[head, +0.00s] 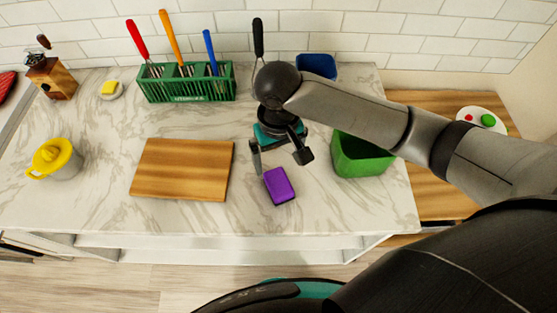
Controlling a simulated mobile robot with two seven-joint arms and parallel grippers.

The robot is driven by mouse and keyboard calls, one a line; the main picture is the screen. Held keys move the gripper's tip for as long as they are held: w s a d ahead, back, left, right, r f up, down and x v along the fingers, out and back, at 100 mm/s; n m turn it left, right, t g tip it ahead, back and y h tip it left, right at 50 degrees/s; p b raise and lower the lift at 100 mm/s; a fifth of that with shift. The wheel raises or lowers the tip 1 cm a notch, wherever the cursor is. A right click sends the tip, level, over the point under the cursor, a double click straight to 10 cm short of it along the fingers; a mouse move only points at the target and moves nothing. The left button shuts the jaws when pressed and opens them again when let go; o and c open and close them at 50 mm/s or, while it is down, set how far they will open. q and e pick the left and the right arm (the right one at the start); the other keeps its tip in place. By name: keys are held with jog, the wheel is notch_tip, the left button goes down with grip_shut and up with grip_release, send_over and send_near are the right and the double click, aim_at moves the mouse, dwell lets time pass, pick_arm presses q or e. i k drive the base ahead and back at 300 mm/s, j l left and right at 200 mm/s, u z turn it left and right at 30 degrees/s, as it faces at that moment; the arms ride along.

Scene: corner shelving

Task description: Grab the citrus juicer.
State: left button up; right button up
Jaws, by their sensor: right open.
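The citrus juicer (53,160), with a yellow top and a pale grey body, stands upright at the left end of the marble counter. Nothing covers it. My right gripper (280,158) is open and empty over the middle of the counter, well to the right of the juicer. Its fingers point toward the front, just behind a purple block (279,186); I cannot tell whether they touch the counter. My left gripper is not in view.
A wooden board (182,169) lies between juicer and gripper. A green utensil rack (187,85) stands behind it. A green bin (360,155) is right of my gripper.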

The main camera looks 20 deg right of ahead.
aim_at(57, 159)
jog(key=u, duration=1.35)
